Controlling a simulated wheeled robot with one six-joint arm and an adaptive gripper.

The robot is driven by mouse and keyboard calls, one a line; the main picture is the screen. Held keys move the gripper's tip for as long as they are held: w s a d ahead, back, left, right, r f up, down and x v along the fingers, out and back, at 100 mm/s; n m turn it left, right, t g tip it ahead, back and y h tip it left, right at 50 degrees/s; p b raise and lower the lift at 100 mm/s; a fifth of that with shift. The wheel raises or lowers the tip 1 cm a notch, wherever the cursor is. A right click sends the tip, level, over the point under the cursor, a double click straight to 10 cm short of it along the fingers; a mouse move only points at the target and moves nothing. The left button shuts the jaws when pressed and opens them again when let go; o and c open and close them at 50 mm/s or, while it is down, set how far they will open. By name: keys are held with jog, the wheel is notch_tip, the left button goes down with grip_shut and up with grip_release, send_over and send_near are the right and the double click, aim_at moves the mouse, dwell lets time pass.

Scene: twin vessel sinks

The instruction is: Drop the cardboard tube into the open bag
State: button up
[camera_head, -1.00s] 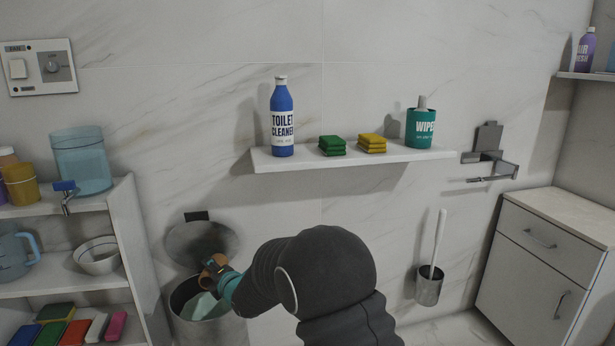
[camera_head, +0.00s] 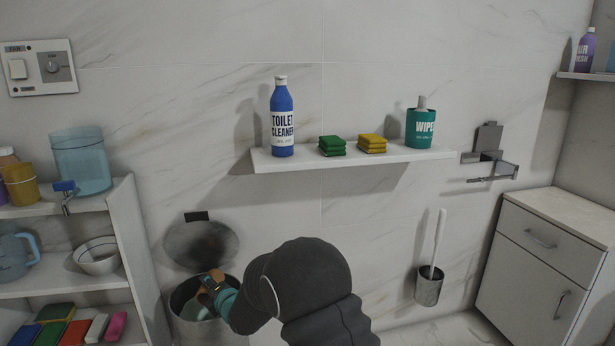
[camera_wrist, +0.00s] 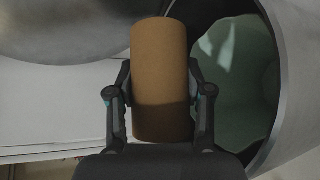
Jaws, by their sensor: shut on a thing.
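The brown cardboard tube (camera_wrist: 160,75) is upright in the wrist view, between the two fingers of my gripper (camera_wrist: 160,95), which is shut on it. In the head view, my gripper (camera_head: 212,285) and the tube are small and partly hidden by my arm, over the mouth of a round metal bin (camera_head: 205,330) with its lid (camera_head: 203,243) raised. The pale green open bag (camera_wrist: 235,85) lines the bin; in the wrist view its opening is to the right of the tube. A little of the bag (camera_head: 194,308) shows in the head view.
A shelf unit (camera_head: 130,240) with a water dispenser, bowl and sponges stands left of the bin. A wall shelf (camera_head: 350,158) holds a blue bottle, sponges and wipes above. A brush holder (camera_head: 428,288) and white cabinet (camera_head: 540,255) are at right.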

jog(key=o, duration=0.8)
notch_tip(320, 180, up, 10)
dwell(0.3)
